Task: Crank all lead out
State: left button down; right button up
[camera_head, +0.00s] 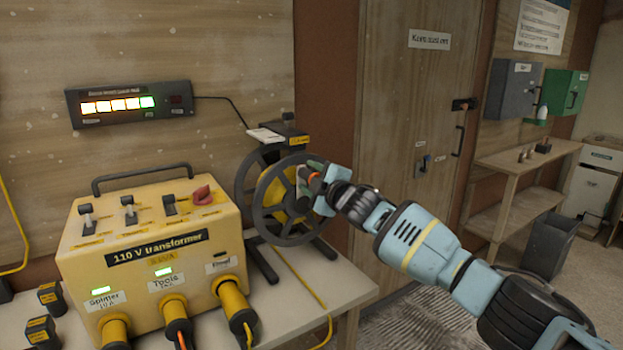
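A cable reel (262,207) with dark side rims and yellow lead wound on it stands on the table, right of the yellow transformer. A yellow lead (300,283) runs from the reel's lower part down over the table's front edge. My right gripper (309,178) is at the right face of the reel, near its crank. The fingers overlap the crank area, and I cannot tell whether they are closed on a handle. My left gripper does not show.
The yellow transformer (150,250) has several plugs in its front. A wall box with lit lamps (128,104) hangs above. Small black-and-yellow blocks (46,298) sit on the table (290,300) at left. A wooden shelf bench (525,165) and bin (551,246) stand at right.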

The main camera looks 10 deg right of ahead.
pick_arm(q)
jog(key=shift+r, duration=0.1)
pick_arm(e)
jog(key=shift+s, duration=0.1)
jog(key=shift+s+d, duration=0.2)
jog(key=shift+s, duration=0.3)
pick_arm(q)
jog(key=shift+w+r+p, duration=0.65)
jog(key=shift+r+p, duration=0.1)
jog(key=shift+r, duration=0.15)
pick_arm(e)
jog(key=v, duration=0.6)
jog(key=shift+s, duration=0.3)
jog(key=shift+f, duration=0.15)
